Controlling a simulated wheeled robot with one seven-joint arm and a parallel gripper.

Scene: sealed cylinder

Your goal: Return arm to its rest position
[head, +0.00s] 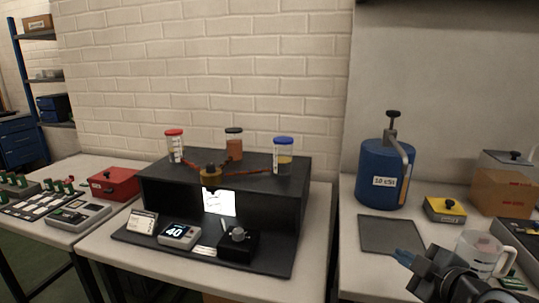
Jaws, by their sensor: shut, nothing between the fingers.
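My gripper (405,257) is at the lower right of the head view, over the right-hand table in front of a dark flat mat. Its blue fingertips are together and hold nothing. My dark wrist runs from it to the bottom right edge. A blue cylinder (379,175) with a "10 cSt" label, a grey handle and a dark top knob stands upright on the right table, behind the mat and apart from my gripper.
The dark mat (391,236) lies bare. A clear jug (481,252) stands close to my wrist at right. A yellow box (444,209) and cardboard box (500,193) stand behind. A black bench unit (270,221) with three jars fills the middle table.

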